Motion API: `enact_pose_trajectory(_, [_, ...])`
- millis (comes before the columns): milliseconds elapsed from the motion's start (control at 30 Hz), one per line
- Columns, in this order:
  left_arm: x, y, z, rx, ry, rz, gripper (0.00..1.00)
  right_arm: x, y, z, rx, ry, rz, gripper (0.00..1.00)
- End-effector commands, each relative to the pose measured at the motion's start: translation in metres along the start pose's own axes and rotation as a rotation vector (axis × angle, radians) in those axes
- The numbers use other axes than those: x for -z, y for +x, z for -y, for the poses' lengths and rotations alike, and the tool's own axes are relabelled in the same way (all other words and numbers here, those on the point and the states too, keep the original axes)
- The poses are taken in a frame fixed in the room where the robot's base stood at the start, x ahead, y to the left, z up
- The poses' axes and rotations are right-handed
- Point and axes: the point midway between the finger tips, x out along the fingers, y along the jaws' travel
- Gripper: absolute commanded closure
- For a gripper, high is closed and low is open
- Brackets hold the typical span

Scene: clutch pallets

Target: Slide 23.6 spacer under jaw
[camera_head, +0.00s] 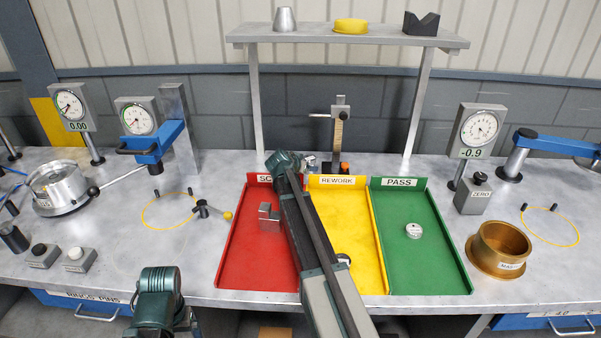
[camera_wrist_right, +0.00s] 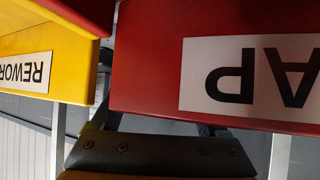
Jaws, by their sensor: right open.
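A height gauge (camera_head: 338,130) with an upright post and a side jaw (camera_head: 320,115) stands behind the trays. A small orange and dark piece (camera_head: 344,167) sits at its foot. I cannot tell which piece is the 23.6 spacer. Grey metal blocks (camera_head: 268,216) lie in the red tray. My right arm reaches over the trays, its wrist at the red tray's back edge. My right gripper (camera_head: 308,161) is open, mostly hidden behind the wrist and left of the gauge's foot. Only a green joint of my left arm shows at the bottom; its gripper is not visible.
The red tray (camera_head: 238,246), yellow REWORK tray (camera_head: 376,270) and green PASS tray (camera_head: 445,270) fill the middle. Their raised labels are very close in the wrist view. A shelf (camera_head: 350,36) on legs stands over the back. Dial gauges (camera_head: 480,130) and a brass pot (camera_head: 497,250) stand at the sides.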

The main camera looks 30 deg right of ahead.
Motion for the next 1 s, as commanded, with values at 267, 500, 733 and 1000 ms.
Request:
enact_pose_trajectory(267, [0.0005,0.0084,-0.0008,0.0,0.0,0.0,0.03,0.0,0.0151,0.0002,0.001,0.0,0.0,0.23])
enact_pose_trajectory(500, [0.0005,0.0081,-0.0008,0.0,0.0,0.0,0.03,0.0003,0.0148,0.0,0.001,0.0,0.0,0.23])
enact_pose_trajectory(733, [0.0005,0.0081,-0.0008,0.0,0.0,0.0,0.03,0.0002,0.0148,0.0,0.001,0.0,0.0,0.57])
enact_pose_trajectory(1000, [0.0005,0.0081,-0.0008,0.0,0.0,0.0,0.03,0.0002,0.0147,0.0001,0.001,0.0,0.0,1.0])
